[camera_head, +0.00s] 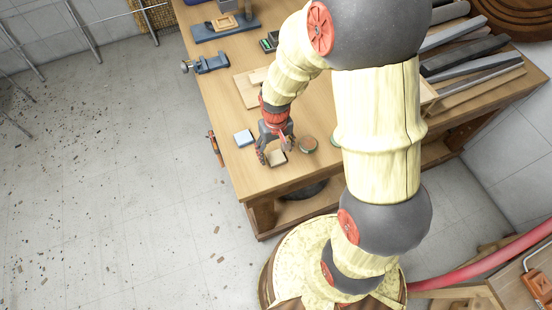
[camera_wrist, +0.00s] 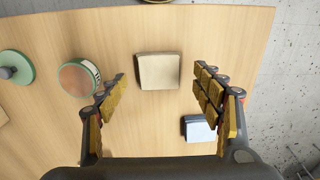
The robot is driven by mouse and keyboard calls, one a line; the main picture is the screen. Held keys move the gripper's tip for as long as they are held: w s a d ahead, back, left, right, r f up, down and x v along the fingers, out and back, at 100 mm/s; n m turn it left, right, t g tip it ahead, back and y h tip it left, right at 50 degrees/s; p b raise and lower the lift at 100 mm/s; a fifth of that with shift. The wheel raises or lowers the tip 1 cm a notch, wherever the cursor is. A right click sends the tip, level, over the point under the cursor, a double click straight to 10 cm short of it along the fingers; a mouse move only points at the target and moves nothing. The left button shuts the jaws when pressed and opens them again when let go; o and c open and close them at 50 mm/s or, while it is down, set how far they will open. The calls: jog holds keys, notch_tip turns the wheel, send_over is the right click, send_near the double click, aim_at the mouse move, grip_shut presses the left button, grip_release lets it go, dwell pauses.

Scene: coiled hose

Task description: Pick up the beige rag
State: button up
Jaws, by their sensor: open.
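The beige rag (camera_wrist: 158,71) is a small folded square lying on the wooden workbench (camera_wrist: 225,30). In the wrist view it sits just beyond and between the fingertips of my gripper (camera_wrist: 162,80), apart from both fingers. The fingers are spread wide and hold nothing. In the head view my gripper (camera_head: 274,154) points down over the front part of the bench, with the rag (camera_head: 277,157) at its fingertips. The fingers hide a little of the rag there.
A light blue folded cloth (camera_wrist: 198,128) lies close to the right finger. A round tin (camera_wrist: 78,77) stands by the left finger, with a green round item (camera_wrist: 15,67) farther left. A blue vise (camera_head: 207,64) is on the bench's left edge. Debris litters the floor (camera_head: 100,200).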

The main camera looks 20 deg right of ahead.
aim_at(276, 157)
notch_tip(276, 157, down, 3)
jog(key=shift+w+d+f, duration=0.1)
jog(key=shift+f, duration=0.05)
jog(key=shift+c, duration=1.1)
jog(key=c, duration=0.9)
